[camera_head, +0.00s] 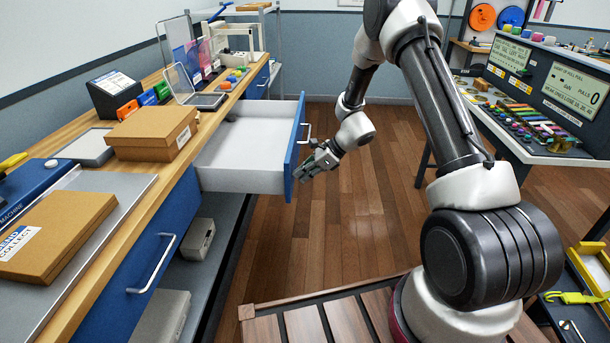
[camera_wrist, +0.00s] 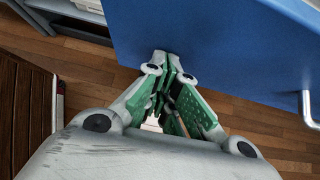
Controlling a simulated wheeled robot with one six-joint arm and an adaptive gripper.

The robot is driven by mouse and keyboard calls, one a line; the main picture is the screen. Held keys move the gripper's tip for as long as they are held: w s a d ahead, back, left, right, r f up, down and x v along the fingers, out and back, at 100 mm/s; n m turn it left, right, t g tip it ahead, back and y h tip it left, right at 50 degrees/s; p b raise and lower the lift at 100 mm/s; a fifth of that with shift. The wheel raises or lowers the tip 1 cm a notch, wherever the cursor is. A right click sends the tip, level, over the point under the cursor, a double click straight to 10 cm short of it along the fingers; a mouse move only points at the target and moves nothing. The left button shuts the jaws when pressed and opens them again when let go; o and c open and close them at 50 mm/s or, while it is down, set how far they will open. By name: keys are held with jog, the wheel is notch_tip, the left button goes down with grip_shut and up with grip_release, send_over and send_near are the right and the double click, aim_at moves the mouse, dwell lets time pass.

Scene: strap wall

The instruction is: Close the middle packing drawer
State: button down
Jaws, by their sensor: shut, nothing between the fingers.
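The middle packing drawer (camera_head: 240,156) stands pulled out from the wooden bench on the left, its white inside showing. Its blue front panel (camera_head: 294,150) faces right and bears a metal handle (camera_head: 306,133). In the wrist view the blue panel (camera_wrist: 215,45) fills the top, with part of the handle (camera_wrist: 309,107) at the right edge. My gripper (camera_head: 301,173) is at the outer face of the panel, below and nearer than the handle. Its green-padded fingers (camera_wrist: 172,75) are shut and empty, their tips at or very near the panel's lower part; I cannot tell whether they touch.
The bench top (camera_head: 180,185) holds a brown carton (camera_head: 152,132) and another box (camera_head: 52,236). A nearer drawer with a handle (camera_head: 152,264) is shut. Open wooden floor (camera_head: 330,215) lies right of the drawer. A table with a coloured panel (camera_head: 535,130) stands at the right.

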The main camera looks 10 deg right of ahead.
aim_at(214, 170)
jog(key=w+a, duration=0.3)
jog(key=a, duration=0.6)
jog(key=w+a, duration=0.3)
jog(key=a, duration=0.7)
jog(key=w+a, duration=0.3)
jog(key=a, duration=0.6)
jog(key=shift+w+a, duration=0.15)
jog(key=shift+a, duration=0.1)
jog(key=shift+w+a+r, duration=0.1)
jog(key=shift+a, duration=0.15)
